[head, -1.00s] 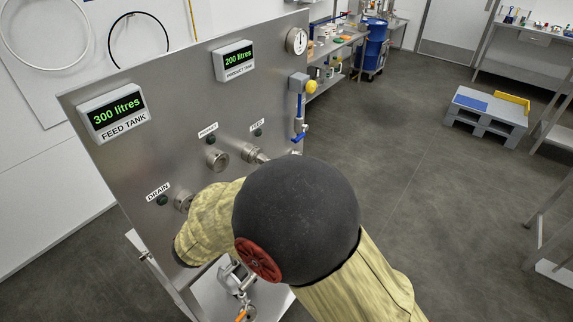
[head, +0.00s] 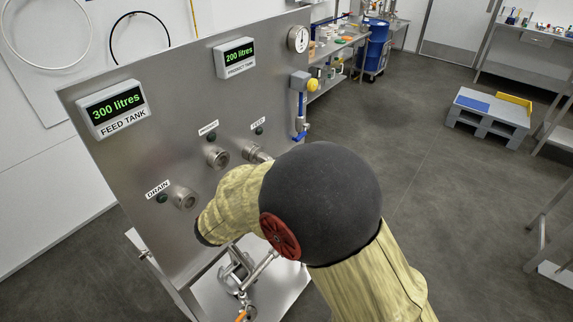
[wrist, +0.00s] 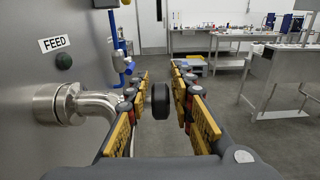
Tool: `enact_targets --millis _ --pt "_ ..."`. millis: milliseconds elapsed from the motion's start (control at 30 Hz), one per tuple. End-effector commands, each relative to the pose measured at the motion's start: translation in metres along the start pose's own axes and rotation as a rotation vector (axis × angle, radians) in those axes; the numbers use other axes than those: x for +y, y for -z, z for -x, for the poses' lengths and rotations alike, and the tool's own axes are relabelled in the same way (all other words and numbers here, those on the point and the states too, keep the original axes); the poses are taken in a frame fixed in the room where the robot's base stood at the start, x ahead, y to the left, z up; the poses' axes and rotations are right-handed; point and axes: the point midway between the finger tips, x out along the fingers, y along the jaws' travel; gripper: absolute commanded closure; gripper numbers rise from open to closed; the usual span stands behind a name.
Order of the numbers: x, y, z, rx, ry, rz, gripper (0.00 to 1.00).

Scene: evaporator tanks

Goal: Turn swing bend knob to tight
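In the wrist view, a bent steel pipe, the swing bend (wrist: 98,102), joins the port under the FEED label. Part of it passes behind my gripper's left finger. A black round knob (wrist: 160,101) stands between the fingers, with a gap visible on each side. My gripper (wrist: 160,78) is open around it, and no contact shows. In the head view, the fitting at the FEED port (head: 256,153) shows beside my arm. My arm hides the knob and the gripper there. I cannot read any tight marking.
The steel panel (head: 230,105) carries FEED TANK (head: 117,108) and PRODUCT TANK (head: 236,58) displays, reading 300 and 200 litres. The drain port (head: 184,198) and another port (head: 217,157) stick out. A blue-handled valve pipe (head: 300,105) stands right of FEED. Open floor lies to the right.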

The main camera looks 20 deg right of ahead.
Motion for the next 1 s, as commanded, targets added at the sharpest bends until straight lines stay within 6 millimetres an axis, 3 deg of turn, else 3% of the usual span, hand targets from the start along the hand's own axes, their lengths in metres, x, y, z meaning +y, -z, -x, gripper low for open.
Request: enact_targets --millis 367,1000 --pt "0.0000 0.0001 0.0001 0.000 0.000 0.000 1.00" --pt "-0.0002 -0.0061 -0.0023 0.101 0.001 -0.001 1.00"
